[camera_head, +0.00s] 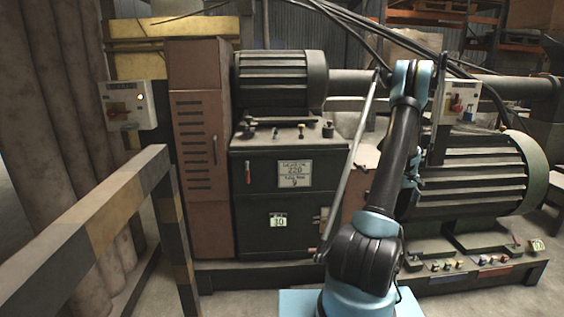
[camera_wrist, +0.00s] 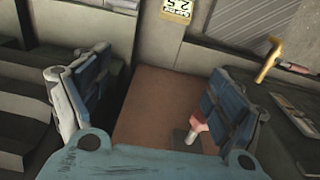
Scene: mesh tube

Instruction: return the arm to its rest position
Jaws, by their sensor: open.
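My arm (camera_head: 389,185) rises from the bottom centre of the head view. It stands nearly upright and leans a little to the right, in front of the machinery. Its top joint is level with the pipe behind it. I cannot make out my gripper in the head view. In the wrist view, my gripper (camera_wrist: 156,95) is open, with its two blue-padded fingers wide apart. I see nothing held between them. A reddish-brown surface shows beyond the gap. A small red and pale knob-like part shows beside the right finger; I cannot tell if they touch.
A striped railing (camera_head: 95,220) stands at the left front. A dark green cabinet (camera_head: 262,235) with a motor on top stands behind, left of my arm. A large ribbed motor (camera_head: 470,180) is close on the right. A yellow-handled part (camera_wrist: 269,60) shows at the wrist view's right.

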